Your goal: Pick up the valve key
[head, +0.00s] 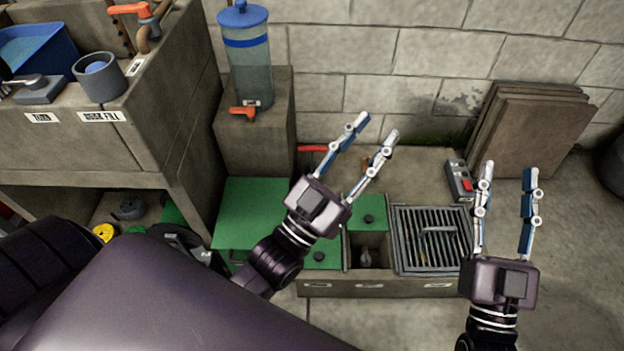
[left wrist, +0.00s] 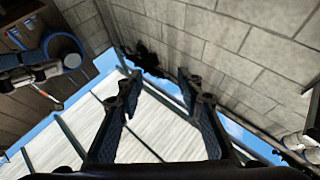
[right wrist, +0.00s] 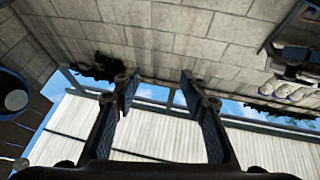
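I cannot clearly make out the valve key. A red bar (head: 312,149) shows behind my left gripper in the head view. It could be the key's handle, but my fingers hide part of it. My left gripper (head: 374,129) is open and empty above the pit cover area. In the left wrist view its fingers (left wrist: 160,82) are apart with nothing between them. My right gripper (head: 509,168) is open and empty, right of the grate. In the right wrist view its fingers (right wrist: 155,82) are also apart.
Green lids (head: 245,205) and a metal grate (head: 432,252) cover parts of the pit. A clear blue-capped cylinder (head: 250,75) stands on a block. A grey box with a red switch (head: 461,181) lies near leaning slabs (head: 530,125). A concrete counter (head: 60,150) stands left.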

